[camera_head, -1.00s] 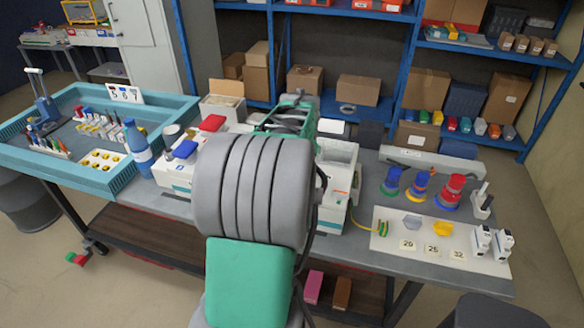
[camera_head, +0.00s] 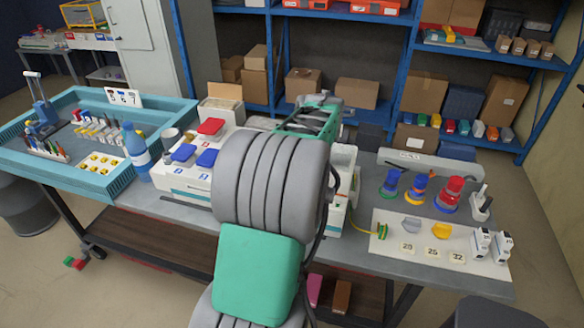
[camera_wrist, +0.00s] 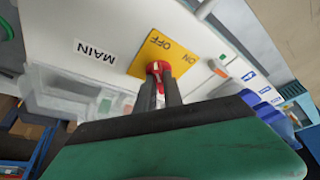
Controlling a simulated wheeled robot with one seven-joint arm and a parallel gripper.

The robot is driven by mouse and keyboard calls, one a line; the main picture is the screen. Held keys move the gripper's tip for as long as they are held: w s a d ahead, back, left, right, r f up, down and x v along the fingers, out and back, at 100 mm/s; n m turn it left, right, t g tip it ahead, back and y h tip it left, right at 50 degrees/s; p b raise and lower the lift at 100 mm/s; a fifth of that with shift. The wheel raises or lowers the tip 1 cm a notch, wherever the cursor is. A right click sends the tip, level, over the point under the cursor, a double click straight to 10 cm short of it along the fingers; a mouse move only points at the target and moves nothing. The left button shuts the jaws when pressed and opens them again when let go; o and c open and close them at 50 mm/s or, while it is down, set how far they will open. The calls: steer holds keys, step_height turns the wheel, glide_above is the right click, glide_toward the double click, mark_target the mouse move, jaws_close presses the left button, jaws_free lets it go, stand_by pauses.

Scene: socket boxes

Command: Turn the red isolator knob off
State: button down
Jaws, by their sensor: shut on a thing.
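The red isolator knob (camera_wrist: 157,68) sits on a yellow plate (camera_wrist: 160,48) marked ON and OFF, in the wrist view. The plate is on a white panel beside a label reading MAIN. My gripper (camera_wrist: 160,84) is shut on the knob, with its two dark fingers at the knob's sides. The fingers hide part of the knob, and I cannot tell its exact setting. In the head view my arm hides the knob and my gripper.
A white box with blue and red covers (camera_head: 197,178) stands left of my arm. A teal tray (camera_head: 90,190) with a blue bottle (camera_head: 137,150) is farther left. A white board (camera_head: 440,252) with connectors is at right. Blue shelves stand behind the bench.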

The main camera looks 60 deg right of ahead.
steer(key=c, duration=1.5)
jaws_free()
steer(key=shift+o, duration=0.2)
steer(key=v, duration=0.7)
steer(key=shift+r, duration=0.35)
steer(key=shift+s+a, duration=0.1)
steer(key=shift+s, duration=0.05)
